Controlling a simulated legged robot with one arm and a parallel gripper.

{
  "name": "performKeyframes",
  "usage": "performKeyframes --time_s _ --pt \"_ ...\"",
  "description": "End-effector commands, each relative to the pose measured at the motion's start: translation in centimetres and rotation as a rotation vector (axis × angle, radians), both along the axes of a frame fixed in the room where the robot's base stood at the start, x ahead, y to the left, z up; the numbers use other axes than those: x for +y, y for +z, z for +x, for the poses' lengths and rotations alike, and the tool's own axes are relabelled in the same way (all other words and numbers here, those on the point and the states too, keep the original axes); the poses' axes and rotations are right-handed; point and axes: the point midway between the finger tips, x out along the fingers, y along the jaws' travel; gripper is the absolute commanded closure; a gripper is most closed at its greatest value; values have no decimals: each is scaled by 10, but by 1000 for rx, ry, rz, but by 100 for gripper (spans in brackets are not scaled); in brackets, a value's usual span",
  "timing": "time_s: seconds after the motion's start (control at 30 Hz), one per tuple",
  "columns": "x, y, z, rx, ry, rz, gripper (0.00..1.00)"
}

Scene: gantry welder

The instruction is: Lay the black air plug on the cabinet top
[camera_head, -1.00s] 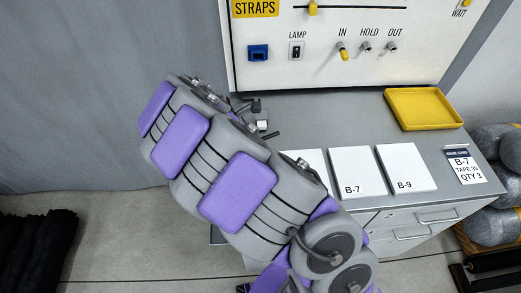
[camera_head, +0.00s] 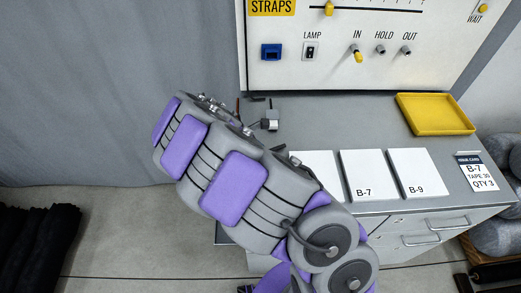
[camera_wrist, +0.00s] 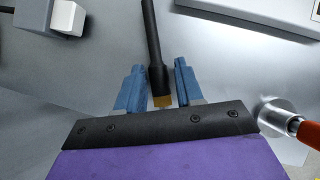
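The black air plug (camera_wrist: 156,75) shows in the wrist view as a slim black rod with a brass-coloured end. It lies between the two blue fingers of my gripper (camera_wrist: 160,67), brass end toward the palm. A small gap shows on each side of the plug, so the fingers look open around it. I cannot tell whether the plug rests on the surface below. The grey cabinet top (camera_head: 316,130) stretches under the white panel. In the head view my arm hides the gripper and the plug.
An orange-red handle (camera_wrist: 309,135) on a metal piece is at right. White cards (camera_head: 362,175) and a yellow tray (camera_head: 436,114) occupy the right side. The panel (camera_head: 345,50) rises behind.

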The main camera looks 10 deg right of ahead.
Motion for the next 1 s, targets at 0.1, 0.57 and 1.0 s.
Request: performKeyframes --time_s 0.1,0.57,1.0 --pt "-3 0 0 1 0 3 52" --pt "10 17 -2 1 1 0 51" --pt "53 87 -10 -1 1 4 51"
